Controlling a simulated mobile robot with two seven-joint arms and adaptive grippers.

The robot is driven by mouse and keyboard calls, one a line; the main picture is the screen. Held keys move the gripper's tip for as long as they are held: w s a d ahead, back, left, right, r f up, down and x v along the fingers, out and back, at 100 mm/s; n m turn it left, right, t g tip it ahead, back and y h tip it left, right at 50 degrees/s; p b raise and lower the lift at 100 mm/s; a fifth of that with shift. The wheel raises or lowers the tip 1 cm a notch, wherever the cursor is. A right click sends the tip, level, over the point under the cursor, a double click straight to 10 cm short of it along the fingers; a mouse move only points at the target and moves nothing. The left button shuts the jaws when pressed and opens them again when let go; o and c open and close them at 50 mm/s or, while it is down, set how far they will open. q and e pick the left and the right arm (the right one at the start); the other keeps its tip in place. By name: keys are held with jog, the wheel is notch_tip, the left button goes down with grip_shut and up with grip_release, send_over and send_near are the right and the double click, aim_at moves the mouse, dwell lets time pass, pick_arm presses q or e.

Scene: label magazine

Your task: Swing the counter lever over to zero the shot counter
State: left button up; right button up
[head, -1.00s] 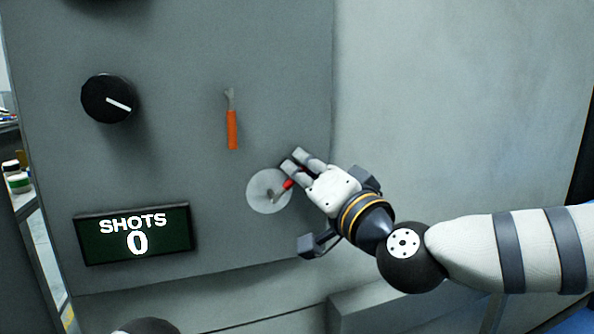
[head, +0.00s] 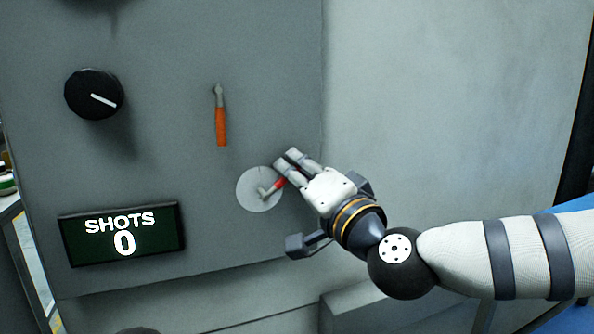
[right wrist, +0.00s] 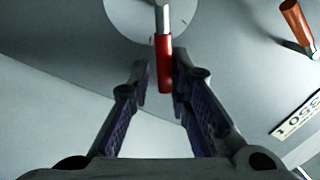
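The counter lever (head: 279,183) has a red handle and a metal shaft on a pale round disc (head: 252,198). In the head view it tilts up to the right. The shot counter (head: 122,235) is a dark display reading "SHOTS 0". My right gripper (head: 289,161) is at the handle end, coming from the right. In the right wrist view the red handle (right wrist: 164,70) lies between the two spread fingertips, with a gap on the left side; contact on the right side is unclear. My left gripper is not in view.
An orange-handled lever (head: 221,125) hangs upright above the disc. A black knob (head: 94,94) with a white mark is at upper left. A white lettered plate (right wrist: 298,118) shows in the right wrist view. The panel right of the gripper is bare.

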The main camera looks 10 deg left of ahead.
jog(key=v, duration=1.2)
